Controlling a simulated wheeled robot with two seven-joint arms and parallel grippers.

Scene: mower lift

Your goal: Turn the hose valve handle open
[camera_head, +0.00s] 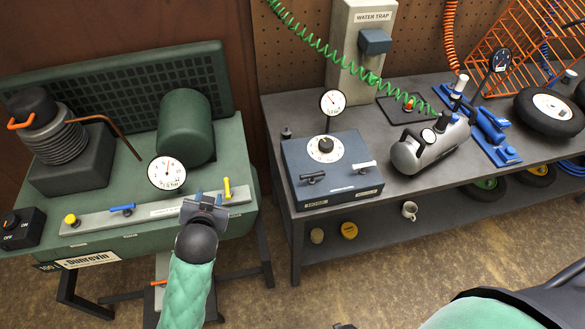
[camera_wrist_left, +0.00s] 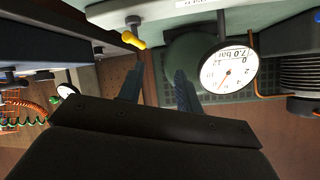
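The green compressor (camera_head: 130,195) at the left carries a pale panel strip with small handles along its front. A yellow handle (camera_head: 227,188) stands roughly upright at the strip's right end. It also shows in the left wrist view (camera_wrist_left: 132,40), near one fingertip. A blue handle (camera_head: 122,208) lies nearly along the strip, and a yellow knob (camera_head: 71,219) is at its left. I cannot read which handle is the hose valve's. My left gripper (camera_head: 208,197) is just left of the right-hand yellow handle; its fingers (camera_wrist_left: 160,70) are apart with nothing between them. My right gripper is not seen.
A round gauge (camera_head: 166,173) stands close behind my left gripper. A green tank (camera_head: 186,127) is behind it. The grey workbench (camera_head: 285,207) to the right holds a blue gauge box (camera_head: 330,170), a silver tank (camera_head: 422,152) and a wheel (camera_head: 549,110).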

